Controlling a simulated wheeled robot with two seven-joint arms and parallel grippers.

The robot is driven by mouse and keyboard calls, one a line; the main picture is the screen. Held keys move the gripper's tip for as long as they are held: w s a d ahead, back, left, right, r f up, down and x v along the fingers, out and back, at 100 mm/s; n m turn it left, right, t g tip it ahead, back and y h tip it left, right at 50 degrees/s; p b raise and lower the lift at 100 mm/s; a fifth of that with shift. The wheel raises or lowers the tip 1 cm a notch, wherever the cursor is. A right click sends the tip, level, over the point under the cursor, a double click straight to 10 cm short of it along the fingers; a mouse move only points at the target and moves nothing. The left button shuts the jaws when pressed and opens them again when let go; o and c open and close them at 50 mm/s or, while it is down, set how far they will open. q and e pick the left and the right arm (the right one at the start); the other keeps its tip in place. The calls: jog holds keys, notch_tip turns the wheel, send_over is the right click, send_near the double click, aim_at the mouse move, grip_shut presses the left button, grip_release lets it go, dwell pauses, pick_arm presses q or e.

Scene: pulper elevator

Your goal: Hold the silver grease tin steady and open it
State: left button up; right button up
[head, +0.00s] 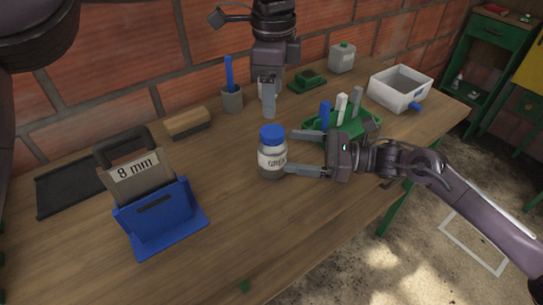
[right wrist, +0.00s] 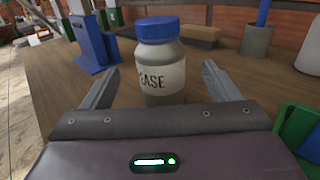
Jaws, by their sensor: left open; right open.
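The grease tin (head: 272,160) stands upright on the wooden bench, a grey jar with a white label and a blue lid (head: 272,133) seated on top. It also shows in the right wrist view (right wrist: 160,75), label facing me. My right gripper (head: 290,152) is open and level, coming from the right. Its fingers lie either side of the tin near its right side, with gaps visible in the wrist view. My left gripper (head: 269,100) is open, points down behind the tin in the head view, and looks empty. Its fingers overlap, hiding the gap.
A blue holder (head: 160,220) with an "8 mm" plate stands left. A brush (head: 187,122) and a grey cup (head: 232,100) with a blue stick are behind. A green rack (head: 358,122) stands close to my right gripper; a white bin (head: 390,98) is farther right. The bench front is mostly clear.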

aim_at(266, 155)
jog(key=shift+a+f, duration=0.3)
jog(key=shift+f, duration=0.35)
jog(key=shift+a+f, duration=0.3)
jog(key=shift+f, duration=0.3)
jog(key=shift+w+a, duration=0.2)
jog(key=shift+a, duration=0.85)
jog(key=shift+w+a, duration=0.2)
jog(key=shift+a, duration=0.85)
jog(key=shift+w+a, duration=0.2)
jog(key=shift+a, duration=0.85)
